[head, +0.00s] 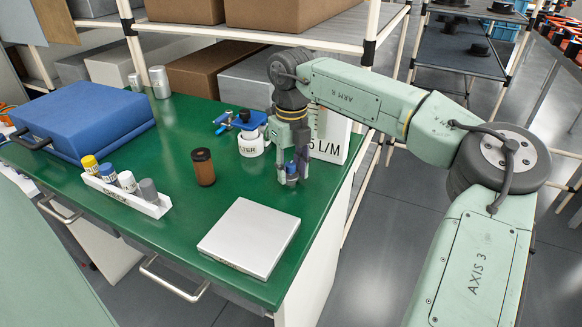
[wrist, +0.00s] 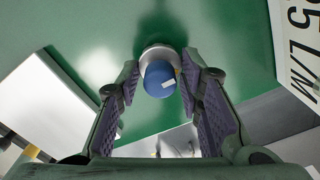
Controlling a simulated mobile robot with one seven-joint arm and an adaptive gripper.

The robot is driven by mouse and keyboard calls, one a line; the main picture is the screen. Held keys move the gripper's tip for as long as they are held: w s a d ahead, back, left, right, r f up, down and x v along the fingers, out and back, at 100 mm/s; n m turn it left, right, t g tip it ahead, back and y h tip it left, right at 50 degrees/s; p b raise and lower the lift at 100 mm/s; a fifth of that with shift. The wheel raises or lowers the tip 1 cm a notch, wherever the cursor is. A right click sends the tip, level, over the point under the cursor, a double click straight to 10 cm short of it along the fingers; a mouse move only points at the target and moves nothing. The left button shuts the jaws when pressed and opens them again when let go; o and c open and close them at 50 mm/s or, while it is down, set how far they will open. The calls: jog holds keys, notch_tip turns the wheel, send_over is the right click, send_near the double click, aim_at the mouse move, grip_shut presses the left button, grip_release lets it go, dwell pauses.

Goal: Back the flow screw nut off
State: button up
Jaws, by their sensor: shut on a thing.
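My gripper (head: 292,170) is low over the right part of the green bench, pointing down. In the wrist view my gripper (wrist: 160,76) has its two dark pads on either side of a round blue-topped knob (wrist: 159,80) and is shut on it. A grey ring shows around the knob's base, and a pale mark lies on its blue top. In the head view the knob (head: 291,172) is partly hidden by the fingers. I cannot tell whether a separate nut sits under the blue top.
A white flow-scale panel (head: 330,138) is behind my gripper. A white plate (head: 249,237) lies in front. A capped-bottle rack (head: 125,192) and blue case (head: 83,114) are left.

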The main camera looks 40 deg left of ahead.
jog(key=n, duration=0.4)
jog(key=shift+n, duration=0.3)
jog(key=n+p, duration=0.1)
jog(key=n, duration=0.3)
jog(key=shift+w, duration=0.1)
jog(key=shift+f, duration=0.1)
jog(key=o, duration=1.2)
jog(key=shift+c, duration=0.2)
notch_tip(320, 180, up, 12)
dwell(0.4)
